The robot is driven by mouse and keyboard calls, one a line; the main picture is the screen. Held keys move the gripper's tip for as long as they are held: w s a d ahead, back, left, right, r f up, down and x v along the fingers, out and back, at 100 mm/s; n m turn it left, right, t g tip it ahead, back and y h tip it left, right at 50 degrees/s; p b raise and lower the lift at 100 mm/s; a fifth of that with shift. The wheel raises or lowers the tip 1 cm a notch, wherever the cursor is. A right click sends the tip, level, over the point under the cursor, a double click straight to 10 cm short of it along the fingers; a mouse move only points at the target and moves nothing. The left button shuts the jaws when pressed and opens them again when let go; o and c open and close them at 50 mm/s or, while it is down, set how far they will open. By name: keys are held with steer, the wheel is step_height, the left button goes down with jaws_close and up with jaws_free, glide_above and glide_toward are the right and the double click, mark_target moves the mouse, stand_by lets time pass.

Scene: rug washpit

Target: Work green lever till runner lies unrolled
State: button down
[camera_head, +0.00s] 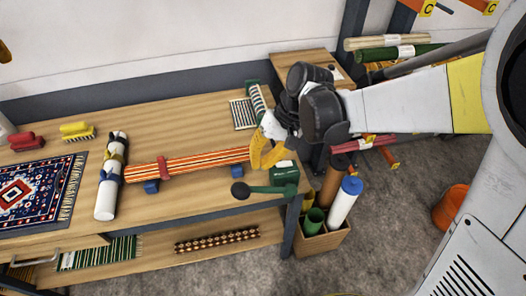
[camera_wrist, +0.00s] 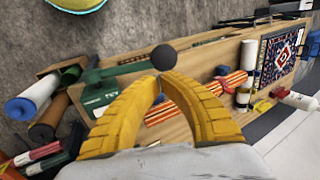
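The green lever (camera_head: 266,189) has a dark round knob and juts left from a green housing (camera_head: 285,174) at the bench's front right corner. It also shows in the wrist view (camera_wrist: 118,70), its knob just beyond my fingertips. An orange, red and cream striped runner (camera_head: 205,161) lies as a long narrow piece along the bench, with a red clamp-like piece across it and blue supports beneath. My gripper (camera_head: 266,163) is above the runner's right end, left of the housing and above the lever. Its yellow fingertips (camera_wrist: 160,79) look together, with nothing visible between them; I see no contact with the knob.
A white roll with dark and yellow bands (camera_head: 106,192) lies left of the runner, beside a patterned rug (camera_head: 38,188). A wooden crate of tubes (camera_head: 322,240) stands on the floor at the bench's right end. An orange bucket (camera_head: 451,207) stands farther right.

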mark_target(243, 186)
steer(key=b+x, duration=0.2)
steer(key=x, duration=0.7)
steer(key=shift+s+a+f+h+b, duration=0.1)
steer(key=shift+a+f+h+b, duration=0.3)
steer(key=shift+f, duration=0.2)
steer(key=shift+s+a+f+h+b, duration=0.1)
steer(key=shift+a+f+h+b, duration=0.3)
steer(key=shift+f+b, duration=0.15)
step_height(243, 186, down, 11)
steer(key=a+t+h+b, duration=0.1)
steer(key=h+b, duration=0.2)
steer(key=b, duration=0.4)
steer(key=shift+s+r, duration=0.15)
steer(key=shift+r, duration=0.05)
